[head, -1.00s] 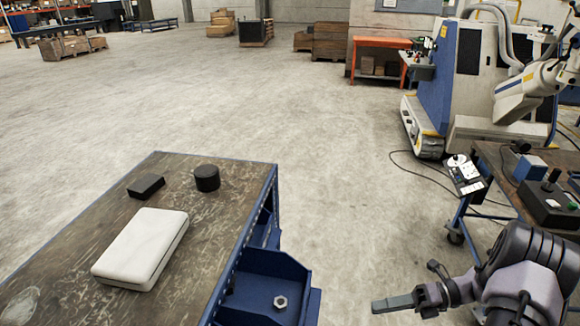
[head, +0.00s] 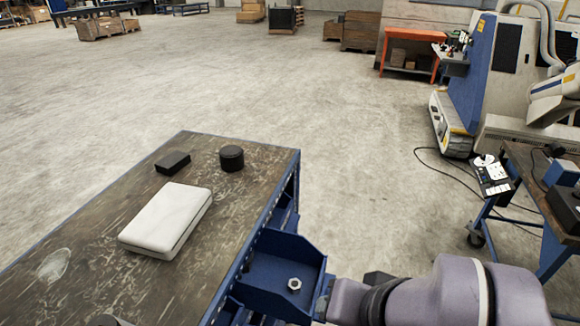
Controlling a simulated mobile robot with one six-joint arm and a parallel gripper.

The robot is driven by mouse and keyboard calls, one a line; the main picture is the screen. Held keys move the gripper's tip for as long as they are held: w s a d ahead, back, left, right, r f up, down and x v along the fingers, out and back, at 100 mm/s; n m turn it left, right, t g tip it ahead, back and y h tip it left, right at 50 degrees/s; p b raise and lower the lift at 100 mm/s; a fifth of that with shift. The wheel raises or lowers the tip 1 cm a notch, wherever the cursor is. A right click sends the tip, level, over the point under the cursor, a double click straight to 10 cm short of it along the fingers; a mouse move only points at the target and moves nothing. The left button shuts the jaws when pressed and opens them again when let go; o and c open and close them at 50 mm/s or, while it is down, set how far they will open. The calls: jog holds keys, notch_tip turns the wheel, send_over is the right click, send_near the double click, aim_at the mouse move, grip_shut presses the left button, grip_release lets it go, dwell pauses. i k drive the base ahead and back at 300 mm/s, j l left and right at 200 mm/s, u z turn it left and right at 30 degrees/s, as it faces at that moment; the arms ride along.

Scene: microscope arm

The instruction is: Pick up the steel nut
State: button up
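The steel nut (head: 294,284) is a small, bright ring lying on the floor of an open blue bin (head: 283,246) at the right side of the workbench. Nothing covers the nut. My arm's thick grey-purple links enter at the lower right and reach left, close beside the bin's right wall in the picture. I cannot make out my gripper's fingers in the head view, so what they hold does not show.
The workbench (head: 85,230) carries a white case (head: 168,218), a black box (head: 173,162) and a black cylinder (head: 231,158). A blue-framed cart (head: 530,165) with equipment stands at the right. Open concrete floor lies between them.

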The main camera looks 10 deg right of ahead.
aim_at(295, 285)
jog(key=k+l+u, duration=0.25)
jog(key=i+l+u, duration=0.25)
jog(key=u, duration=0.15)
jog(key=i+l+u, duration=0.4)
